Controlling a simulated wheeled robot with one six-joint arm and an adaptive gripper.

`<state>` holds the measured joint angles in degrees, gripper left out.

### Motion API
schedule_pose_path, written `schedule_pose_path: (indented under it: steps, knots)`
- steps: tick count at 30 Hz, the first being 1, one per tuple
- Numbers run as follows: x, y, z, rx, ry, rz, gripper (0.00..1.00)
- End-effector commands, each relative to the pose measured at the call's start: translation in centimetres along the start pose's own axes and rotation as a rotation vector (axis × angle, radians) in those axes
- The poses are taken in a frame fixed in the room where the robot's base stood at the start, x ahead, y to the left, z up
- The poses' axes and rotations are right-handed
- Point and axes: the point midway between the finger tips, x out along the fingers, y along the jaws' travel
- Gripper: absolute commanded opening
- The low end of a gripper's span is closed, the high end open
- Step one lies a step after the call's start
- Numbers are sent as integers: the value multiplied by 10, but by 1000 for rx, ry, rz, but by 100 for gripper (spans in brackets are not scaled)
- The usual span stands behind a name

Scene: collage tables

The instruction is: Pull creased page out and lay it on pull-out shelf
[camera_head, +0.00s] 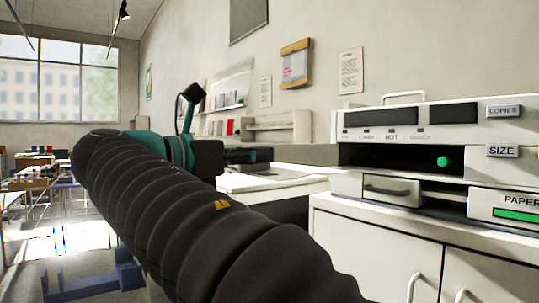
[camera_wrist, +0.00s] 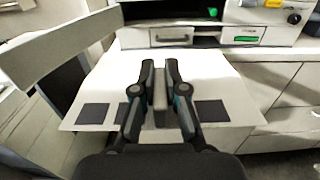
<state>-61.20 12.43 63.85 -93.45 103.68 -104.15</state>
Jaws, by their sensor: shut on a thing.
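In the wrist view my gripper (camera_wrist: 160,68) is shut on a narrow grey upright piece (camera_wrist: 160,100), in front of a broad white surface (camera_wrist: 215,80). In the head view my gripper (camera_head: 262,155) is over this white surface (camera_head: 285,183), left of the white copier (camera_head: 440,118). The copier has a dark slot (camera_head: 385,157) with a round green part (camera_head: 443,161) in it. I cannot make out a creased page.
A drawer (camera_head: 390,188) with a dark handle sits under the slot, and a green-marked PAPER panel (camera_head: 516,208) is to its right. White cabinets (camera_head: 375,250) stand below. A pale panel (camera_wrist: 60,45) rises at the left of the wrist view.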

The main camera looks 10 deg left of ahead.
Motion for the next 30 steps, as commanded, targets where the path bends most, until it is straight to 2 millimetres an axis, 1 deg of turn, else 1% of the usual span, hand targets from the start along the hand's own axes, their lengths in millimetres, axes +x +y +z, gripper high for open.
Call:
schedule_pose_path:
  steps: [3,30]
  knots:
    - [-9,0,0,0,0,2,0]
    - [-68,0,0,0,0,1,0]
